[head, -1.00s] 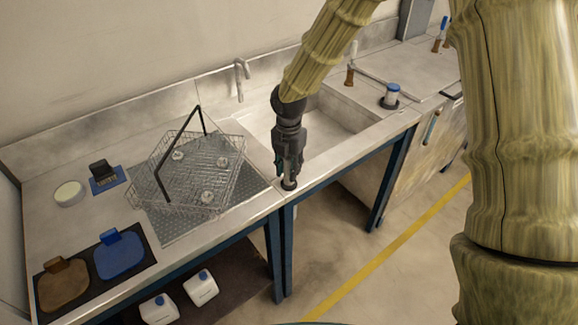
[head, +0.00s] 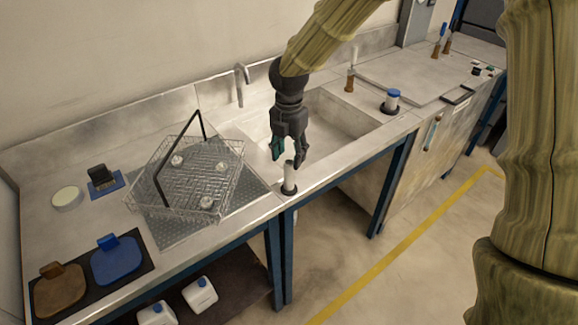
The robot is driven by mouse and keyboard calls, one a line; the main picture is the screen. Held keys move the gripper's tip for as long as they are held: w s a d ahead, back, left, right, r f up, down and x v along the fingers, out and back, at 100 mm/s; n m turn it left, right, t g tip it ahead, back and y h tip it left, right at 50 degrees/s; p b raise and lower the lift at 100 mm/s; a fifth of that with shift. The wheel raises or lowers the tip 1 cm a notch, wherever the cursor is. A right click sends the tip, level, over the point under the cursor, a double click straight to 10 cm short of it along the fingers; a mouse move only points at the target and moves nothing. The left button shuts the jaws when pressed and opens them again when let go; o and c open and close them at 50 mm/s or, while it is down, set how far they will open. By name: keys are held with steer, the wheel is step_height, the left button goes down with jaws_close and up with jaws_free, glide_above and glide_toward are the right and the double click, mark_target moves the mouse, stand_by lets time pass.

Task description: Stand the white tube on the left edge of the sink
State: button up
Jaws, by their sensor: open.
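The white tube (head: 289,176) stands upright on the counter strip at the left front corner of the sink (head: 335,133), with a dark ring around its foot. My gripper (head: 289,155) is open above the tube, pointing down, its fingers spread to either side near the tube's top. From this view I cannot tell whether a finger touches the tube.
A wire basket (head: 192,172) with a black handle and several small items sits on a ribbed mat left of the sink. The faucet (head: 240,84) rises behind. A blue-capped jar (head: 392,100) stands right of the sink.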

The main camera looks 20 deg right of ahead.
steer(key=shift+r, duration=2.55)
